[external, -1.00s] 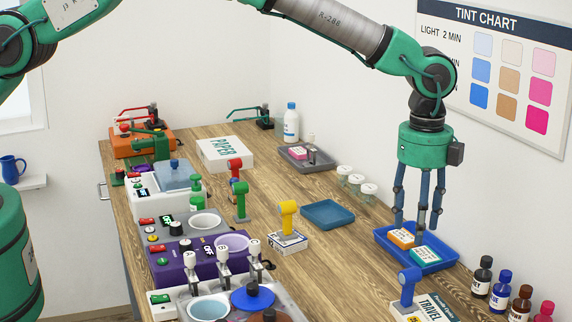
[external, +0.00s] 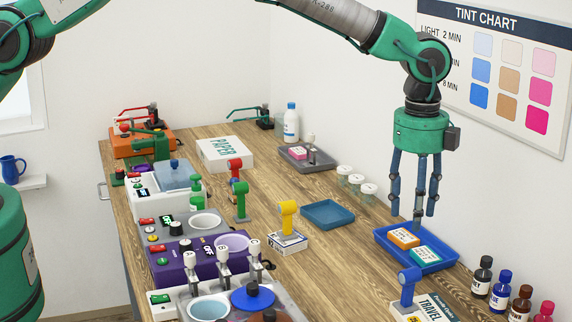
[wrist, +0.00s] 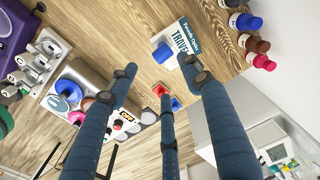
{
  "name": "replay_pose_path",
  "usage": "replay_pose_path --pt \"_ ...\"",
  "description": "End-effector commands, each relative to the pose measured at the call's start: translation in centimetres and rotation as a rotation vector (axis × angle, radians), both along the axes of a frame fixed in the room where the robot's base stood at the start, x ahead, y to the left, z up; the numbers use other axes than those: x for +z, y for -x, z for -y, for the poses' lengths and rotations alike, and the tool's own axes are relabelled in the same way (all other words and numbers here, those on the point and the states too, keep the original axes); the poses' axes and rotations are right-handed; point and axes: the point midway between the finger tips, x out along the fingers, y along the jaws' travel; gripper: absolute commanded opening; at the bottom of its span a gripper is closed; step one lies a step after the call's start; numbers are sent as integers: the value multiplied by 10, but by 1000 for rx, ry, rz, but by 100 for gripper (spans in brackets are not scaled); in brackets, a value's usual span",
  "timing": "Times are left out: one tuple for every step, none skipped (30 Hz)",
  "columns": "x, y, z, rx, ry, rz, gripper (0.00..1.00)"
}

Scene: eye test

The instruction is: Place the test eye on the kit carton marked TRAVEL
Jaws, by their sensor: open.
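The TRAVEL kit carton (external: 436,311) is white with dark print and lies at the lower right, partly cut off in the external view. It also shows in the wrist view (wrist: 186,38). A similar yellow piece (external: 288,214) stands on another small carton (external: 287,243). I cannot tell which thing is the test eye. My three-fingered gripper (external: 414,212) is open and empty, pointing down above the blue tray (external: 447,262), beyond the TRAVEL carton.
An orange box (external: 404,238) and a teal box (external: 425,254) lie in the blue tray. Several bottles (external: 501,290) stand right of it. A flat teal tray (external: 328,213) is empty. Machines (external: 195,262) line the left side. Bare wood (external: 345,258) shows mid-table.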

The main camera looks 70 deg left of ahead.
Motion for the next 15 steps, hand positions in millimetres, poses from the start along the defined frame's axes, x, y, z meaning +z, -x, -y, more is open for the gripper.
replay_pose_path --pt "13 1 -5 15 4 8 49" --pt "20 2 -9 26 5 11 49" --pt "29 4 -14 42 7 16 49" --pt "37 6 -18 55 9 20 49" --pt "45 8 -23 71 11 24 49" --pt "57 11 -30 92 14 30 49" --pt "66 14 -35 108 16 34 49" --pt "76 17 -41 126 19 39 49" --pt "88 22 -48 148 22 46 49" --pt "97 26 -53 167 24 50 49" --pt "106 29 -59 184 27 56 49" --pt "118 34 -67 209 31 62 49" --pt "127 38 -73 226 34 66 49" --pt "135 43 -78 245 37 71 49" --pt "147 48 -86 267 40 77 49"
